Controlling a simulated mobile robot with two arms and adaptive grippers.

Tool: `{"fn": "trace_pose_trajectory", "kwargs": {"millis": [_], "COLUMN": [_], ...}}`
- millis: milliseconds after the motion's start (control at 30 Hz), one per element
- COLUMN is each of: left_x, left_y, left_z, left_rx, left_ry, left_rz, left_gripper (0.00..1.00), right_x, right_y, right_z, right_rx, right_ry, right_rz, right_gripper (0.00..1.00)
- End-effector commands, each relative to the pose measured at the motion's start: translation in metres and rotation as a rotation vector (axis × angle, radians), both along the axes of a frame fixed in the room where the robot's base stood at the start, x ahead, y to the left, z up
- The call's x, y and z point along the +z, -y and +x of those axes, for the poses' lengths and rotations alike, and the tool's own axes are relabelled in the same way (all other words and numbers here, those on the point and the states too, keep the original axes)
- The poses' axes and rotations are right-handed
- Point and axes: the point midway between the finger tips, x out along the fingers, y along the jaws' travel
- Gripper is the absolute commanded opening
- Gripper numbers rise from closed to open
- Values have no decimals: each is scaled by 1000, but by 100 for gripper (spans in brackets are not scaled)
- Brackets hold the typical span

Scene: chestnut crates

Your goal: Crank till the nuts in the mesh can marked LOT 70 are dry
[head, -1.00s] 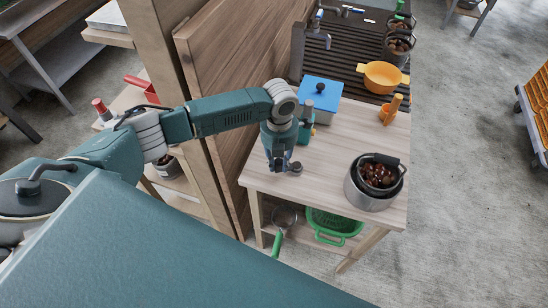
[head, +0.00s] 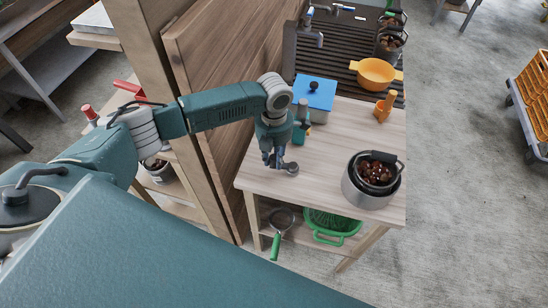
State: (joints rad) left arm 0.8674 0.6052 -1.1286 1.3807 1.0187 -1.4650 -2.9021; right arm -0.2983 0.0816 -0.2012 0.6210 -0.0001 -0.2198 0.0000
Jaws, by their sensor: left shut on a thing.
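A dark mesh can (head: 376,173) with brown nuts and a dark handle sits inside a steel pot (head: 366,199) at the right front of the wooden worktop. Two more dark mesh cans with nuts, a nearer one (head: 389,43) and a farther one (head: 394,19), stand on the ribbed drainboard at the back right. I cannot read a lot mark on any of them. My left gripper (head: 276,163) points down over the worktop, left of the pot and apart from it. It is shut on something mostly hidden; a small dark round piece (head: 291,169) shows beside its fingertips. No crank is clearly visible.
A blue-lidded box (head: 315,92), an orange colander (head: 376,73) and an orange cup (head: 383,108) stand behind. A wooden partition (head: 228,55) rises close on the left. A green basket (head: 333,236) sits on the shelf below. The worktop between gripper and pot is clear.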

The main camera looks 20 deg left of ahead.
Motion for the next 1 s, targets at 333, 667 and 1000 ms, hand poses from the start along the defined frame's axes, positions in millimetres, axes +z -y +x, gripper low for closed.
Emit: {"fn": "trace_pose_trajectory", "kwargs": {"millis": [333, 667, 1000], "left_x": [1, 18, 69], "left_y": [0, 0, -1], "left_z": [1, 2, 2], "left_rx": [3, 1, 3], "left_ry": [3, 6, 4], "left_rz": [0, -2, 0], "left_gripper": [43, 43, 43], "right_x": [0, 0, 0], "right_y": [-5, 0, -1], "right_z": [-2, -3, -2], "right_rx": [-1, -2, -2], "right_ry": [-3, -4, -3], "right_rz": [6, 0, 1], "right_gripper": [40, 40, 40]}}
